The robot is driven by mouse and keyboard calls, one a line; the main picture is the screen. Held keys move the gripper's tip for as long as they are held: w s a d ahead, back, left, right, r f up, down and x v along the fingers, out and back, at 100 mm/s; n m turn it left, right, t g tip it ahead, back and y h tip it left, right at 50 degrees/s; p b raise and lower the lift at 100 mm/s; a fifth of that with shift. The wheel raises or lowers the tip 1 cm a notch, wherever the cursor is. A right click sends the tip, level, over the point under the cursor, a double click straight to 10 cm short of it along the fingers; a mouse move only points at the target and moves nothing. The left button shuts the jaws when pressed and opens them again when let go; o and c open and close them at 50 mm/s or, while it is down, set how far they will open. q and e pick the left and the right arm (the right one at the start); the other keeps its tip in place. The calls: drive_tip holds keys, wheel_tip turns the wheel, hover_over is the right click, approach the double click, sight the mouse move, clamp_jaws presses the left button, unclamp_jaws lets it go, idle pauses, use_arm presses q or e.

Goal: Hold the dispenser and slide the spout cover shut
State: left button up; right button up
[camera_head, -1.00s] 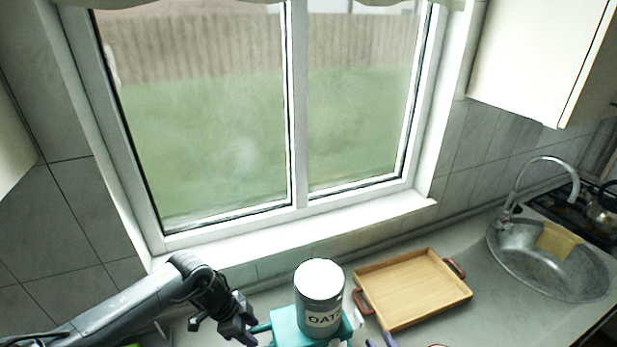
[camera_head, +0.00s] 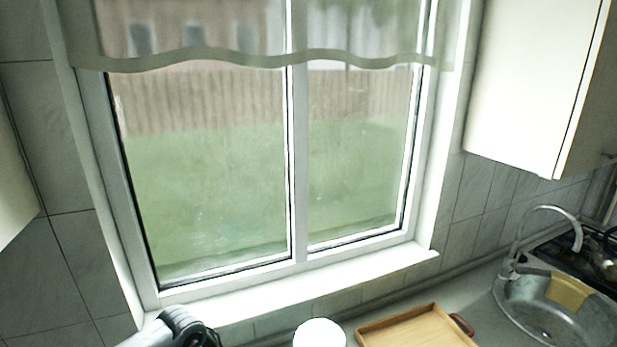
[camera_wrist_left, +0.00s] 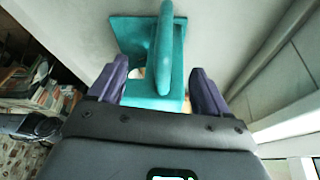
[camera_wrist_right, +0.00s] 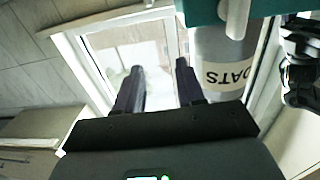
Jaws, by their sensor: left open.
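The dispenser is a grey canister with an OATS label (camera_wrist_right: 225,75) on a teal stand (camera_wrist_right: 205,12), upside down in the right wrist view. In the head view only its white lid (camera_head: 320,333) shows at the bottom edge. A pale tab (camera_wrist_right: 237,18) is by the teal part; I cannot tell whether it is the spout cover. My left gripper (camera_wrist_left: 160,88) is open, with a teal upright handle (camera_wrist_left: 164,45) of the stand between its fingers; contact is unclear. My right gripper (camera_wrist_right: 160,72) is open and empty, beside the canister and apart from it.
A wooden tray (camera_head: 415,328) with reddish handles lies right of the dispenser. A sink (camera_head: 560,310) with a tap is farther right. The window (camera_head: 270,170) stands behind, and a white cupboard (camera_head: 530,85) hangs at upper right.

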use_arm(q)
drive_tip(key=w+d+r+p+v, duration=0.1)
drive_tip(key=p+v, duration=0.5)
drive_tip(key=v, duration=1.1)
drive_tip(key=shift+s+d, duration=0.3)
drive_tip(key=shift+d, duration=0.25)
drive_tip(key=shift+f, duration=0.1)
